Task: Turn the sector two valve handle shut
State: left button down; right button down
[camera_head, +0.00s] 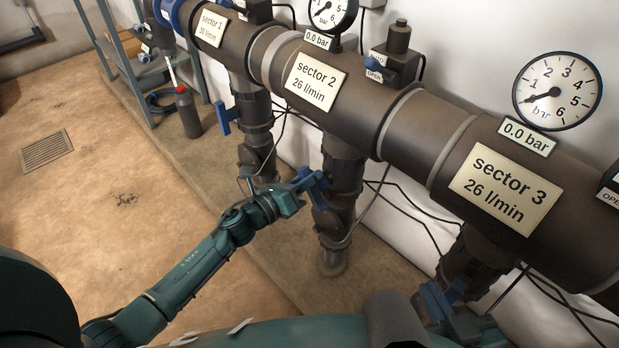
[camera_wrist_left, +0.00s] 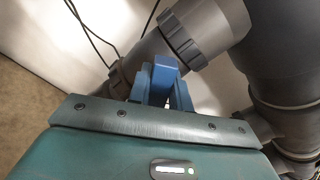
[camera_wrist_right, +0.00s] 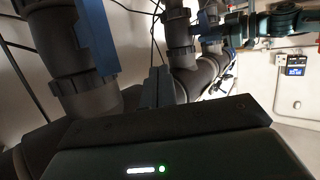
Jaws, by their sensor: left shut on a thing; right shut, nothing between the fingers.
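The sector two valve handle (camera_head: 318,190) is blue and sits on the drop pipe under the "sector 2 26 l/min" label (camera_head: 315,82). My left gripper (camera_head: 302,186) reaches it from the left and is shut on it. The left wrist view shows the blue handle (camera_wrist_left: 165,64) at the fingertips, in front of a grey pipe. The fingers hide part of it, so its exact angle is hard to tell. My right gripper (camera_wrist_right: 158,88) is shut and empty, low by another drop pipe, with a blue handle (camera_wrist_right: 95,35) at its left.
The sector 1 handle (camera_head: 223,118) hangs along its pipe on the left. The sector 3 handle (camera_head: 438,300) is low on the right. Gauges, including the sector 3 gauge (camera_head: 557,91), sit above. Thin black cables hang behind the pipes. The floor on the left is mostly clear.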

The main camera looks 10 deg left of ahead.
pick_arm(q)
jog(key=n, duration=0.2)
jog(key=shift+w+a+f+n, duration=0.15)
jog(key=shift+a+f+n, duration=0.1)
jog(key=shift+n, duration=0.15)
jog(key=n, duration=0.3)
jog(key=shift+w+a+f+n+p, duration=0.15)
jog(key=shift+a+f+n+p, duration=0.05)
jog(key=shift+f+n+p, duration=0.1)
jog(key=shift+a+f+n, duration=0.1)
jog(key=shift+f+n, duration=0.15)
jog(key=shift+n, duration=0.85)
jog(key=shift+f+n, duration=0.25)
jog(key=shift+n, duration=0.85)
jog(key=c, duration=1.3)
grip_release()
jog(key=shift+f, duration=0.1)
